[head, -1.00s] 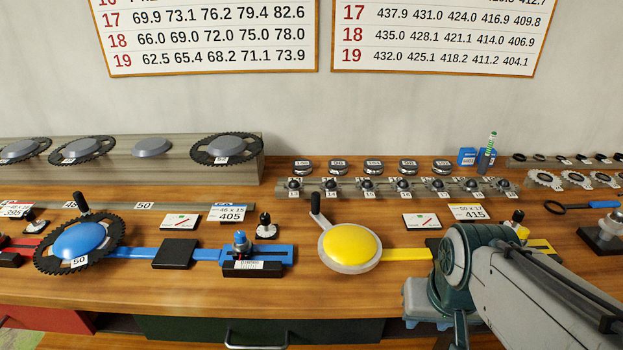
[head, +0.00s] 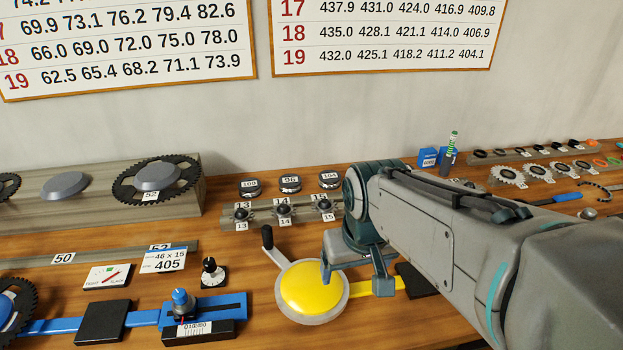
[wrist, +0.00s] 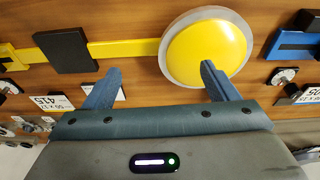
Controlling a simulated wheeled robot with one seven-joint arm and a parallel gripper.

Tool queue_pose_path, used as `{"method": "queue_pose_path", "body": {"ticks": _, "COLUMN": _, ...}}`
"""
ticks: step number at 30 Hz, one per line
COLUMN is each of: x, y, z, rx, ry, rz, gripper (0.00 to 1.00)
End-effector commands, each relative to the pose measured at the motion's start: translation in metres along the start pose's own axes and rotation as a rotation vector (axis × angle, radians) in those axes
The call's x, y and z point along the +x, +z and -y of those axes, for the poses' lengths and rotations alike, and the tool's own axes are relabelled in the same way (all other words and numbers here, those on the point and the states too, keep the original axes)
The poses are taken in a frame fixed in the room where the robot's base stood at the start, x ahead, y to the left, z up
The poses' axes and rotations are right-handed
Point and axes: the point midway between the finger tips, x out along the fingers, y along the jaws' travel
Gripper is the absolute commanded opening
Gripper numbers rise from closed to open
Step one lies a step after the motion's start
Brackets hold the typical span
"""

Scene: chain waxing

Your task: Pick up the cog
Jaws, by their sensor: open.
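I cannot tell which piece is the cog. Small cogs sit in a row on a grey rail (head: 283,215), labelled 13 (head: 242,212), 14 (head: 283,207) and 15 (head: 323,205); my arm hides the rest. Silver toothed rings (head: 508,175) stand at the back right. A large black chainring (head: 157,180) labelled 52 leans on the left stand. My gripper (head: 352,272) is open and empty, above the bench by the yellow disc (head: 312,288). In the wrist view, my open fingers (wrist: 158,76) point towards the yellow disc (wrist: 207,48) and the yellow bar (wrist: 120,50).
A blue slide fixture (head: 200,312) and a black block (head: 103,322) are at the left front. Round tins (head: 290,183) line the back. A pen cup (head: 448,160) stands behind my arm.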

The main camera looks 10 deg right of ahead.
Motion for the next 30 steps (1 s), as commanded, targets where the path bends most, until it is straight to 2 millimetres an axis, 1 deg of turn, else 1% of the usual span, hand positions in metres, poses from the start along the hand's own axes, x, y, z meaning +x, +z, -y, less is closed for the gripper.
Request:
{"method": "queue_pose_path", "body": {"ticks": 1, "x": -0.011, "y": -0.020, "z": -0.001, "rx": -0.017, "ry": 0.003, "rz": 0.014, "gripper": 0.80}}
{"method": "queue_pose_path", "body": {"ticks": 2, "x": -0.015, "y": -0.032, "z": -0.002, "rx": -0.030, "ry": 0.005, "rz": 0.023, "gripper": 0.80}}
{"method": "queue_pose_path", "body": {"ticks": 3, "x": -0.021, "y": -0.049, "z": -0.004, "rx": -0.047, "ry": 0.007, "rz": 0.034, "gripper": 0.80}}
{"method": "queue_pose_path", "body": {"ticks": 5, "x": -0.028, "y": -0.073, "z": -0.006, "rx": -0.075, "ry": 0.009, "rz": 0.053, "gripper": 0.80}}
{"method": "queue_pose_path", "body": {"ticks": 6, "x": -0.031, "y": -0.089, "z": -0.007, "rx": -0.094, "ry": 0.009, "rz": 0.066, "gripper": 0.80}}
{"method": "queue_pose_path", "body": {"ticks": 8, "x": -0.035, "y": -0.113, "z": -0.009, "rx": -0.123, "ry": 0.009, "rz": 0.085, "gripper": 0.80}}
{"method": "queue_pose_path", "body": {"ticks": 9, "x": -0.037, "y": -0.129, "z": -0.010, "rx": -0.142, "ry": 0.007, "rz": 0.096, "gripper": 0.80}}
{"method": "queue_pose_path", "body": {"ticks": 15, "x": -0.037, "y": -0.203, "z": -0.012, "rx": -0.243, "ry": -0.014, "rz": 0.153, "gripper": 0.80}}
{"method": "queue_pose_path", "body": {"ticks": 18, "x": -0.032, "y": -0.233, "z": -0.014, "rx": -0.285, "ry": -0.027, "rz": 0.176, "gripper": 0.80}}
{"method": "queue_pose_path", "body": {"ticks": 21, "x": -0.026, "y": -0.256, "z": -0.015, "rx": -0.320, "ry": -0.041, "rz": 0.194, "gripper": 0.80}}
{"method": "queue_pose_path", "body": {"ticks": 24, "x": -0.021, "y": -0.271, "z": -0.016, "rx": -0.344, "ry": -0.051, "rz": 0.206, "gripper": 0.80}}
{"method": "queue_pose_path", "body": {"ticks": 27, "x": -0.017, "y": -0.279, "z": -0.016, "rx": -0.358, "ry": -0.057, "rz": 0.213, "gripper": 0.80}}
{"method": "queue_pose_path", "body": {"ticks": 30, "x": -0.009, "y": -0.281, "z": -0.017, "rx": -0.363, "ry": -0.060, "rz": 0.217, "gripper": 0.80}}
